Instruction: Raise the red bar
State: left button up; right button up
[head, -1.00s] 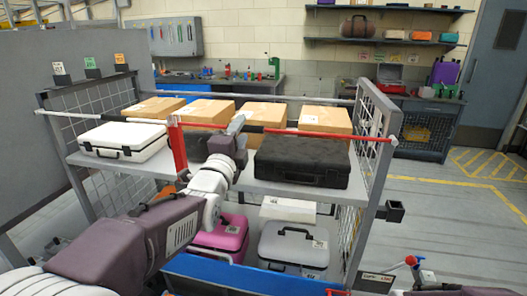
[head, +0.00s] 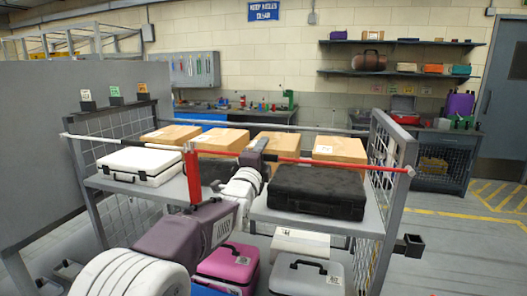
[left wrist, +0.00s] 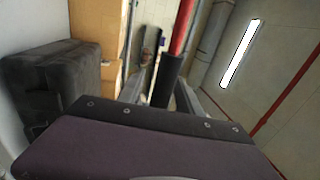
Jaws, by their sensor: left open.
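The red bar (head: 335,163) runs level across the front of the cart's upper shelf, above the black case, to the right-hand mesh side. My right gripper is not in view.
A red upright post (head: 192,178) stands left of my left arm, with a white bar (head: 125,143) beyond it. The upper shelf (head: 160,190) holds a white case (head: 140,165), a black case (head: 318,190) and several cardboard boxes (head: 340,149). Pink (head: 228,265) and grey (head: 305,278) cases sit below.

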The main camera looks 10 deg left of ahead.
pick_arm(q)
grip_shut()
dwell(1.4)
